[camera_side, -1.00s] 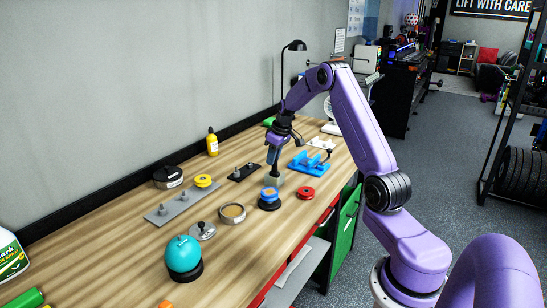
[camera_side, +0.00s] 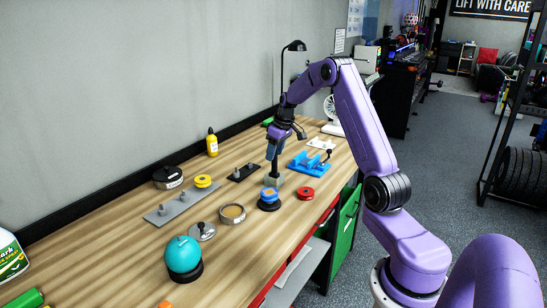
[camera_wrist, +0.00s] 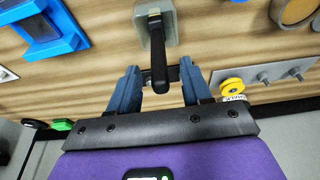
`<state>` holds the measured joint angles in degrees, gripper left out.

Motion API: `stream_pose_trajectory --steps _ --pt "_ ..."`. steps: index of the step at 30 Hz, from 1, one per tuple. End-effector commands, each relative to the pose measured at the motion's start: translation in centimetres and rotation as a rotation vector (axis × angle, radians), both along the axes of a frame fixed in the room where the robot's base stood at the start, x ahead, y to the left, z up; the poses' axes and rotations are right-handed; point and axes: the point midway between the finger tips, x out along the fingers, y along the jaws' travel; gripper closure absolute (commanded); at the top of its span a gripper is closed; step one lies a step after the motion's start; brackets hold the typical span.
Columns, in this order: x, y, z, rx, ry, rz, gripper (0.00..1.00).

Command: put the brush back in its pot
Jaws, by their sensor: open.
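The brush (camera_wrist: 158,50) has a dark handle and stands in a small grey square pot (camera_wrist: 172,22), its lower end hidden inside. In the side view the pot (camera_side: 273,180) rests on the wooden bench, with the brush handle (camera_side: 276,165) rising roughly upright from it. My gripper (camera_wrist: 158,72) is open, with its blue fingers apart on either side of the top of the handle. In the side view my gripper (camera_side: 272,155) is above the pot, around the upper handle.
A blue cradle (camera_side: 310,163) is to the right of the pot. A black plate (camera_side: 244,172) with pegs lies to the left. Bare wood surrounds them.

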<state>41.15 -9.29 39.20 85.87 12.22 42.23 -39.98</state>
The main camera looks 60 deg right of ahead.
Motion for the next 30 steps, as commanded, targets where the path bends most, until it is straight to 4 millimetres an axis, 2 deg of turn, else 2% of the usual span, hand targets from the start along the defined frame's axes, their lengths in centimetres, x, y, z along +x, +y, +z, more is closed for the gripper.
stream_pose_trajectory --steps 3,9,17,20,23,26,30 --pt "-0.6 0.0 2.6 -0.003 -0.005 -0.001 0.51" --pt "-1.7 0.0 6.2 -0.003 -0.003 -0.001 0.51" --pt "-2.4 0.0 8.8 -0.001 -0.001 0.001 0.51" --pt "-2.3 1.0 9.2 0.001 0.002 0.016 0.51" --pt "-1.9 4.1 9.4 0.006 0.012 0.061 0.51" --pt "-1.8 9.1 9.7 0.012 0.029 0.135 0.51" --pt "-3.1 16.9 10.0 0.017 0.059 0.254 0.51"
